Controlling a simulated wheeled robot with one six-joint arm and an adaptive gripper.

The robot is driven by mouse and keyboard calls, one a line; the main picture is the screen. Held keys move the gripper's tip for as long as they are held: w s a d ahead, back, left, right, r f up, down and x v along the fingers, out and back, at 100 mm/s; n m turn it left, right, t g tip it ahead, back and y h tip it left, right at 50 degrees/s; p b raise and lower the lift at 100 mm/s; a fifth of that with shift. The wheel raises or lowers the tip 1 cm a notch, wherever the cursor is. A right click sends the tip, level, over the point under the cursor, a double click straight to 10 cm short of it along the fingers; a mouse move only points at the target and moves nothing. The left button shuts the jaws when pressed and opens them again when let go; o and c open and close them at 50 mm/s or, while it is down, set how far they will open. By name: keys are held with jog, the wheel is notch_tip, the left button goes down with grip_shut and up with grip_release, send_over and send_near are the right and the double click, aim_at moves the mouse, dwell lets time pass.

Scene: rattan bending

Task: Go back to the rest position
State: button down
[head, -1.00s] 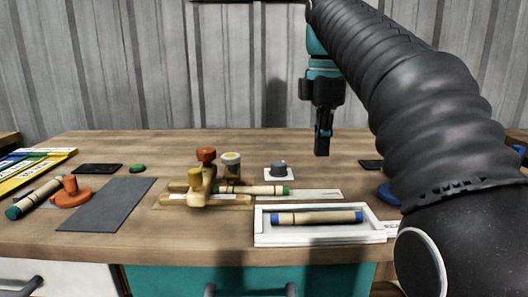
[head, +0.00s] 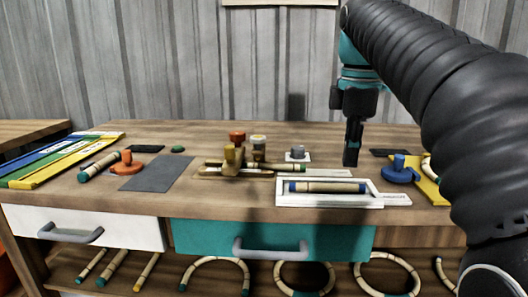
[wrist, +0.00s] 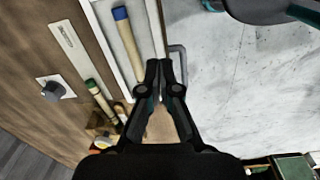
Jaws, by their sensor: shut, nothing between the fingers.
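My gripper (head: 352,150) hangs pointing down above the right part of the wooden workbench (head: 225,205). Its fingers are shut and hold nothing. In the wrist view the closed gripper (wrist: 160,75) appears above the bench's front edge, near the white tray. The white tray (head: 330,201) holds a rattan piece with blue ends (head: 325,187), which also shows in the wrist view (wrist: 130,45). A rattan piece with a green end (head: 283,167) lies in the wooden jig (head: 225,168) left of the tray.
A blue-handled tool (head: 399,171) sits right of the tray, an orange one (head: 127,165) at left beside a grey mat (head: 158,174). Coloured strips (head: 55,160) lie far left. Bent rattan rings (head: 304,277) rest on the shelf below the drawers. Open space surrounds the gripper above the bench.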

jog(key=s+f+m+t, duration=0.2)
jog(key=s+f+m, duration=0.5)
jog(key=f, duration=0.5)
jog(key=s+f+m+t, duration=0.3)
jog(key=s+f+m, duration=0.5)
jog(key=f, duration=0.5)
jog(key=shift+s+f+m, duration=0.25)
jog(key=shift+s+m, duration=0.05)
jog(key=shift+s, duration=0.6)
